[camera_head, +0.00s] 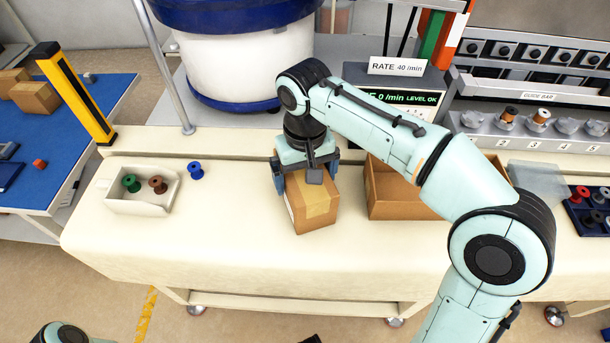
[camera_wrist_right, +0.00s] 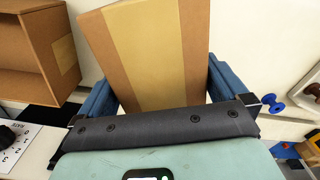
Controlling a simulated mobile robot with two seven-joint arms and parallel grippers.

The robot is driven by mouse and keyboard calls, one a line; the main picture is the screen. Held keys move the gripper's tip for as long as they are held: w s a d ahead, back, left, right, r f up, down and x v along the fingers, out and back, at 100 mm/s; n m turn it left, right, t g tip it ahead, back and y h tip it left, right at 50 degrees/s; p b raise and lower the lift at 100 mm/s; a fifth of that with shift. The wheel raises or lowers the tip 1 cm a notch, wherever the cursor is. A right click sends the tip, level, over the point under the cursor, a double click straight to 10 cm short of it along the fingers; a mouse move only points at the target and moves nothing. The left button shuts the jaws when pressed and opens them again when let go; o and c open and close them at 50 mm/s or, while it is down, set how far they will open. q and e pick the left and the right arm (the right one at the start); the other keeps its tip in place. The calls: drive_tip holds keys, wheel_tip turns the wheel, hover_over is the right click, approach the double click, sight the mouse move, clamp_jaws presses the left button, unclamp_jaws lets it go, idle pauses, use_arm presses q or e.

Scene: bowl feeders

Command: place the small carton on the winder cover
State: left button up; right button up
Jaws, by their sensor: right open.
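The small carton (camera_head: 313,208), brown with a paler tape strip, stands on the cream bench top, turned slightly. My right gripper (camera_head: 307,182) is over its back part, with a blue finger on each side. In the right wrist view the carton (camera_wrist_right: 150,50) lies between the two open fingers (camera_wrist_right: 163,90); whether either touches it is hard to tell. I cannot tell for sure which surface is the winder cover. My left gripper does not show; only a piece of my left arm is at the bottom left.
An open brown box (camera_head: 390,205) stands close right of the carton, partly behind my right arm. A white tray (camera_head: 140,203) with spools and a loose blue spool (camera_head: 196,171) are to the left. The bowl feeder (camera_head: 240,65) stands behind. The bench front is clear.

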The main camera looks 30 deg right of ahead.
wheel_tip(320, 180, up, 11)
drive_tip(key=p, duration=0.3)
drive_tip(key=shift+r, duration=0.15)
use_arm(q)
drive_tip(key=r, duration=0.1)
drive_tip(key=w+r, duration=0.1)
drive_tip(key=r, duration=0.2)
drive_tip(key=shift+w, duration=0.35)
